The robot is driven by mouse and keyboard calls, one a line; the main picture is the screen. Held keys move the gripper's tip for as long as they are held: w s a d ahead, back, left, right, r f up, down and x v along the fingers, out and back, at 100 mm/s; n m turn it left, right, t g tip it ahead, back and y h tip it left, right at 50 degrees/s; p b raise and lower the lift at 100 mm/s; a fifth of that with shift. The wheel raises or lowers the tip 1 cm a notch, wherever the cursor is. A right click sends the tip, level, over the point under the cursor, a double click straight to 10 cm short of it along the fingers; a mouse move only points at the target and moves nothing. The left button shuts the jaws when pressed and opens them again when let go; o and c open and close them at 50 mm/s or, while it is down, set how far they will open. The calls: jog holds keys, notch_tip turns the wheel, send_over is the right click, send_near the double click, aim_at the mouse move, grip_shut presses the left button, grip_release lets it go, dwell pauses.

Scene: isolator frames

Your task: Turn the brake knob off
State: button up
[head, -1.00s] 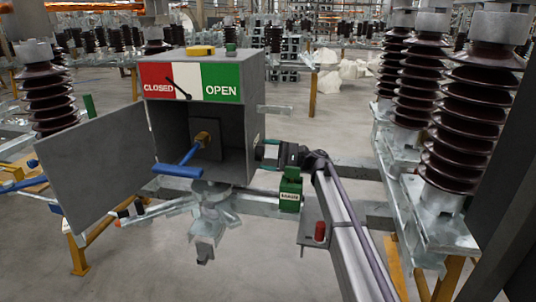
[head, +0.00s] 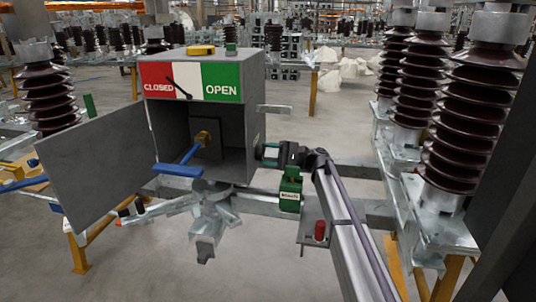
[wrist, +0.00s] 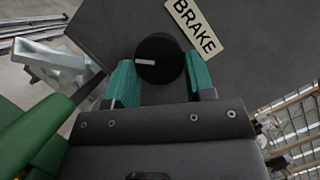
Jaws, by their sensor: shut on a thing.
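The brake knob (wrist: 160,58) is round and black with a short white mark, seen close up in the wrist view. It sits on a grey panel (wrist: 120,20) beside a white label reading BRAKE (wrist: 195,26). My gripper (wrist: 159,75) has its green fingers on either side of the knob and is shut on it. The white mark lies nearly level in the wrist picture. In the head view my gripper (head: 261,153) is at the right side of the grey control box (head: 256,105); the knob is hidden there.
The box door (head: 95,170) stands open to the left. A blue-handled crank (head: 178,170) sticks out of the box front. A green block (head: 290,190) stands below my gripper. A red-capped post (head: 320,231) and tall brown insulators (head: 465,130) are to the right.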

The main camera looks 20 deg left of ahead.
jog(key=shift+w+r+n+t+h+p, duration=0.15)
jog(key=shift+n+h+p, duration=0.35)
jog(key=shift+n+p, duration=0.65)
jog(key=shift+s+r+n+t+h+p, duration=0.15)
jog(key=shift+n+h+p, duration=0.45)
jog(key=shift+n, duration=1.05)
jog(key=shift+w+r+n+t+h+p, duration=0.15)
jog(key=shift+n+h+p, duration=0.25)
jog(key=shift+n+p, duration=0.8)
jog(key=shift+n, duration=0.3)
jog(key=o, duration=0.9)
jog(key=shift+d, duration=0.1)
jog(key=v, duration=1)
jog(key=shift+w+d+r, duration=0.1)
jog(key=shift+w+d, duration=0.05)
jog(key=shift+d, duration=0.15)
